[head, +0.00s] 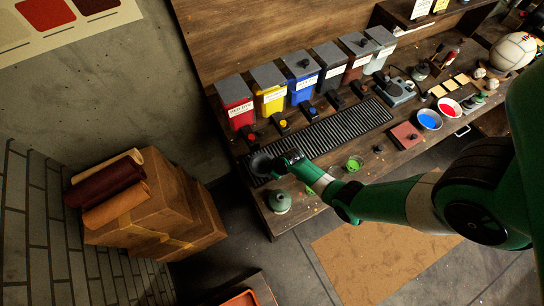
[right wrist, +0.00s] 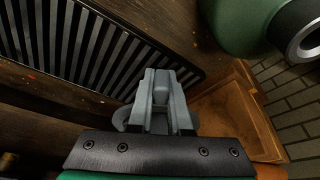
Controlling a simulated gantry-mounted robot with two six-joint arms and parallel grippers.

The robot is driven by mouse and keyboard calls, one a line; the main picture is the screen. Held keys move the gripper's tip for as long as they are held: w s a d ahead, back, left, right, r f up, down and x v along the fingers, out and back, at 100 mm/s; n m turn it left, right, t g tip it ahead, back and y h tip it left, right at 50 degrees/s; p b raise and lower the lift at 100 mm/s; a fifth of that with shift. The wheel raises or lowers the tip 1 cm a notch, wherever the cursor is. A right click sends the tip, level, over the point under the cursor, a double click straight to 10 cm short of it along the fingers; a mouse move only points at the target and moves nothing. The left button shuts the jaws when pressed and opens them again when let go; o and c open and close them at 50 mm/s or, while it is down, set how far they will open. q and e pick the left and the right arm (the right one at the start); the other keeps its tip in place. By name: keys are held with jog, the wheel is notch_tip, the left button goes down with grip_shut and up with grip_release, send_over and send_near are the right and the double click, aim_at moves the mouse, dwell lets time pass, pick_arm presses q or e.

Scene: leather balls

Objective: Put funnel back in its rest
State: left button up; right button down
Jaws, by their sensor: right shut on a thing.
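My right gripper (head: 281,161) reaches in from the right to the near left end of the bench and is shut on a dark round thing, which I take for the funnel (head: 261,163). The funnel is above the left end of the black slatted grate (head: 325,138). In the right wrist view the jaws (right wrist: 162,90) are together, and the funnel is mostly hidden behind them. A green rounded vessel (head: 280,202) with a grey neck stands near the bench's front left corner. I cannot make out the funnel's rest. My left gripper is not in view.
Lidded colour bins (head: 302,77) line the back of the bench behind the grate. A green-rimmed cup (head: 354,164) is near my right arm. Paint bowls (head: 429,119) and a red box (head: 405,135) are farther right. Cardboard boxes (head: 155,215) stand left of the bench.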

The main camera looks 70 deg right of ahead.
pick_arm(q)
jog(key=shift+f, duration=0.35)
pick_arm(e)
jog(key=shift+f, duration=0.4)
jog(key=c, duration=0.8)
grip_release()
